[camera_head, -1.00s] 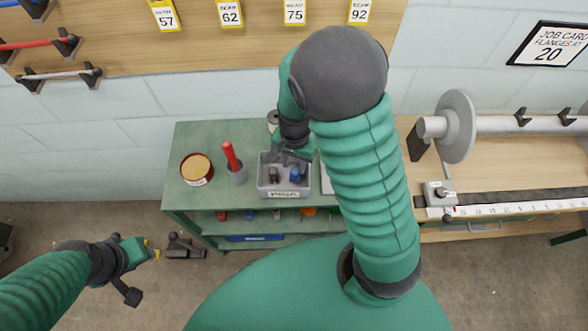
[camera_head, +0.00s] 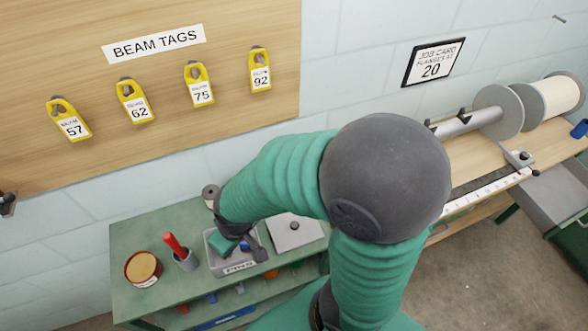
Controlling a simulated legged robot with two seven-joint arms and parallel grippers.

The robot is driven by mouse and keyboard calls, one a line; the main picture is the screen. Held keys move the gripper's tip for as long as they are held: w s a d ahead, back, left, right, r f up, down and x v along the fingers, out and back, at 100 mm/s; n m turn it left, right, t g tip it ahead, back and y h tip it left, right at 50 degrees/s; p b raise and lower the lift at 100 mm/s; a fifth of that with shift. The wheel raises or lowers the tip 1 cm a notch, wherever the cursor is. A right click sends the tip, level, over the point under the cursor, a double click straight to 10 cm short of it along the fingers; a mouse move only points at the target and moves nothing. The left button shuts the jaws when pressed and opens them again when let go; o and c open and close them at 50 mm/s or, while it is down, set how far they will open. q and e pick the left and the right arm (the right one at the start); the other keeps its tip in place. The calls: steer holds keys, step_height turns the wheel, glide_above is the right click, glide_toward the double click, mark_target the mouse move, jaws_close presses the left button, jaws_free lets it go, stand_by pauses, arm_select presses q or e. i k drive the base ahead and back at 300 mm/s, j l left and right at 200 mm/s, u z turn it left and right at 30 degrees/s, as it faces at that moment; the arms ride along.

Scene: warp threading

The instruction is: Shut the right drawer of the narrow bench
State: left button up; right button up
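A wooden-topped bench (camera_head: 487,168) stands at the right. A grey open drawer (camera_head: 548,205) sticks out from its front near the right edge of the view; its right part is cut off. I cannot tell from this view whether this is the bench the task calls narrow. My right arm bends across the middle, and its gripper (camera_head: 246,246) is over the grey bin on the green bench, well left of the drawer. Its fingers are small and partly hidden, so their opening is unclear. My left gripper is out of view.
The green bench (camera_head: 150,233) holds a red-rimmed tin (camera_head: 143,267), a cup with a red-handled tool (camera_head: 185,259), the grey bin (camera_head: 222,267) and a grey plate (camera_head: 297,232). A beam with round flanges (camera_head: 499,108) lies above the wooden bench. Floor is clear below the drawer.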

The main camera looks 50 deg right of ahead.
mark_target(554, 200)
steer(key=k+j+z, duration=0.2)
steer(key=k, duration=0.15)
steer(key=k+j+z, duration=0.2)
steer(key=k, duration=0.2)
steer(key=l+z, duration=0.1)
steer(key=z, duration=3.05)
steer(key=i+l, duration=0.1)
steer(key=i, duration=1.05)
steer(key=i+l+u, duration=0.1)
steer(key=i, duration=1.1)
